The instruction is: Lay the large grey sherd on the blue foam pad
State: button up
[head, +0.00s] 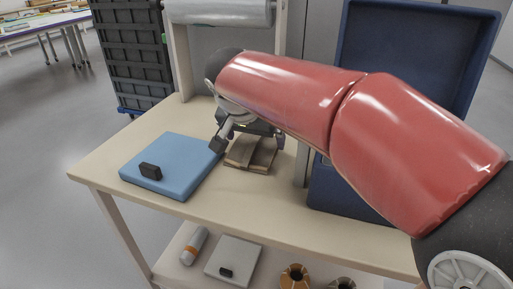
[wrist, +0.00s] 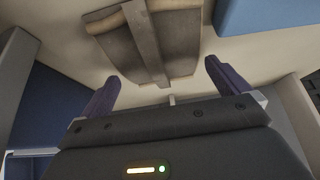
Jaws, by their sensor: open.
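A grey-brown sherd (head: 262,153) with paler tan edges lies on the bench, right of the blue foam pad. In the wrist view the sherd (wrist: 118,44) shows a raised strip running across its middle. The blue foam pad (head: 184,158) lies flat on the left of the bench, and a small black block sits on its near part. A corner of the pad also shows in the wrist view (wrist: 265,12). My gripper (head: 250,143) is open over the sherd, its two dark fingers apart and nothing between them (wrist: 163,76). My arm hides part of the sherd's surroundings.
A deep blue bin (head: 340,188) stands right of the sherd behind my arm. A plastic roll (head: 218,12) hangs on a frame at the back. The lower shelf holds a white-and-orange cylinder (head: 194,244), a pale pad (head: 234,258) and brown rings (head: 295,277). The bench front is clear.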

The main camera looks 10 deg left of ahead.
jog(key=shift+x, duration=0.85)
jog(key=shift+c, duration=0.3)
jog(key=c, duration=1)
jog(key=shift+r, duration=0.15)
